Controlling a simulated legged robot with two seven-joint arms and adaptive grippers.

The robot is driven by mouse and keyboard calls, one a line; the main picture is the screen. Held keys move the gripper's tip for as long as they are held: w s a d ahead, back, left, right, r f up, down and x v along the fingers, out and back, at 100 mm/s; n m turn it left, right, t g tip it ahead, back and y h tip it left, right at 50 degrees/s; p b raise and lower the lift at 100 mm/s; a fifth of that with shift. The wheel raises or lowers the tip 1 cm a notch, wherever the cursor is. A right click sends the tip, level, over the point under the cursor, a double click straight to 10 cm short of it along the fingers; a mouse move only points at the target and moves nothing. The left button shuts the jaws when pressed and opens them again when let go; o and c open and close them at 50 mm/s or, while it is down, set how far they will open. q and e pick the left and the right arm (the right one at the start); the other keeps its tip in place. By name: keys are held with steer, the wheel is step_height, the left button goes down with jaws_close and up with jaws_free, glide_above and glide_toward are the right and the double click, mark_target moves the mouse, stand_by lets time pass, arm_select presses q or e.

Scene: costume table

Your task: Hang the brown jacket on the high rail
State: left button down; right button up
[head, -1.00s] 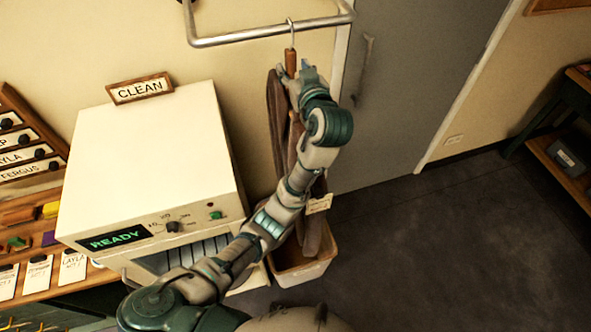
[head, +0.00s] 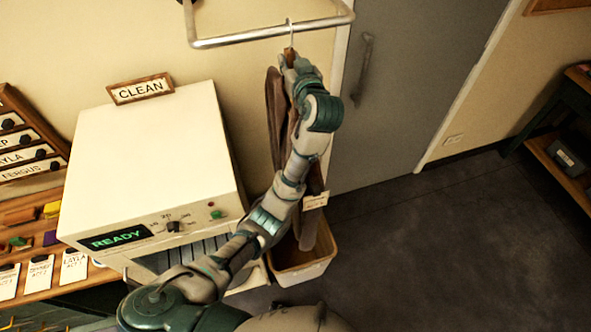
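The brown jacket (head: 274,108) hangs upright on a hanger below the metal rail (head: 250,37). The hanger's hook (head: 291,38) appears to be over the rail's front bar. My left gripper (head: 291,62) is at the top of the hanger, just under the hook, and overlaps it in the head view. Its fingers are too small and covered to show whether they are closed on the hanger. My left forearm hides much of the jacket's middle. A pale tag (head: 315,201) shows at the jacket's lower right. My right gripper is out of view.
A cream machine (head: 150,165) with a green READY display and a CLEAN sign (head: 140,89) stands left of the jacket. A tan bin (head: 316,271) is below it. A grey door (head: 410,90) is to the right. The dark floor at right is clear.

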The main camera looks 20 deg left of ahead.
arm_select(q)
steer(key=shift+r, duration=0.15)
steer(key=shift+d, duration=0.1)
steer(key=shift+r+p, duration=1)
steer(key=shift+r, duration=0.15)
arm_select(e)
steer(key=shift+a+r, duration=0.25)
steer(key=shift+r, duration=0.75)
arm_select(q)
steer(key=shift+f+v, duration=0.2)
steer(key=shift+v, duration=2.05)
steer(key=shift+s+d, duration=0.45)
steer(key=shift+s, duration=0.15)
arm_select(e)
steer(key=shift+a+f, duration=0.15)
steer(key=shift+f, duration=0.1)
arm_select(q)
steer(key=f+p+v, duration=0.1)
steer(key=v, duration=1.5)
steer(key=shift+r+p, duration=0.2)
steer(key=shift+p, duration=0.2)
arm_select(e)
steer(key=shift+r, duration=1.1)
